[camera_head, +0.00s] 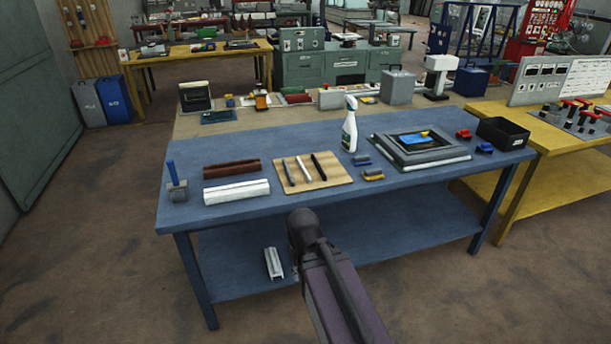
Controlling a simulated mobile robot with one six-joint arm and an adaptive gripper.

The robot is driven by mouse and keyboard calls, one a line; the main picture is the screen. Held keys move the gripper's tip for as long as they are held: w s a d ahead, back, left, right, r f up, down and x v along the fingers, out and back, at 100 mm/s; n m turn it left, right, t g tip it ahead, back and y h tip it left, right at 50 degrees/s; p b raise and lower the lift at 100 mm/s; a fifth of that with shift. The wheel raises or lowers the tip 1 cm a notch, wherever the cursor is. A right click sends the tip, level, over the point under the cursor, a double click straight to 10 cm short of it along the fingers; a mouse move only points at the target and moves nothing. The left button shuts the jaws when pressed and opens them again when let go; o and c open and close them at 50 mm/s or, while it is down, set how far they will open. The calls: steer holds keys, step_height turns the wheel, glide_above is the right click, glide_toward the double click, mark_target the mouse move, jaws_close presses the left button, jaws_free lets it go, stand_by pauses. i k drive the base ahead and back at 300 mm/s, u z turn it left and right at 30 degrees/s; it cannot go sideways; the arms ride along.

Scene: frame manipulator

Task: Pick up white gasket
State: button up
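A long white ribbed strip, which looks like the white gasket (237,192), lies flat on the left part of the blue table (400,199), close to its front edge. A similar dark red-brown strip (232,169) lies just behind it. My arm reaches up from the bottom of the picture to a dark joint in front of the table's front edge, right of the white strip and apart from it. My gripper's fingers do not show.
A spray bottle (349,126) and grey frame (420,146) stand further right. A pale channel piece (274,263) lies on the lower shelf.

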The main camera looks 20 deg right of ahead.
mark_target(307, 177)
steer(key=k, duration=0.4)
steer(key=u, duration=0.15)
steer(key=i, duration=1.6)
steer(key=z, duration=0.65)
